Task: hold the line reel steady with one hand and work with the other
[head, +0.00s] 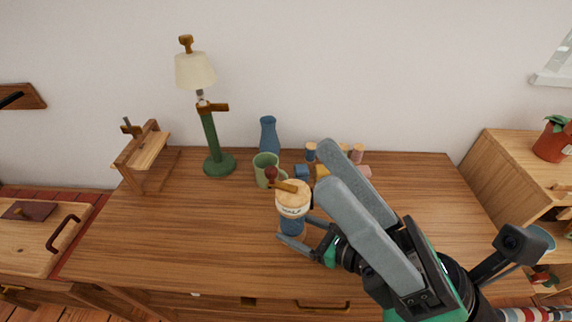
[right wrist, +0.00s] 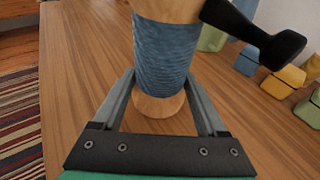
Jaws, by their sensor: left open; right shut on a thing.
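The line reel (head: 293,204) stands on the wooden table. It has a pale wooden top flange with lettering and blue line wound below. My right gripper (head: 292,230) is shut on the lower part of the reel, one finger on each side. The right wrist view shows the blue winding (right wrist: 165,58) between the fingers, above a round wooden base (right wrist: 160,108).
A green mug (head: 262,170) stands close behind the reel, with a blue vase (head: 269,136) beyond. A green lamp (head: 209,140) and wooden rack (head: 147,160) stand left. The front left tabletop is clear.

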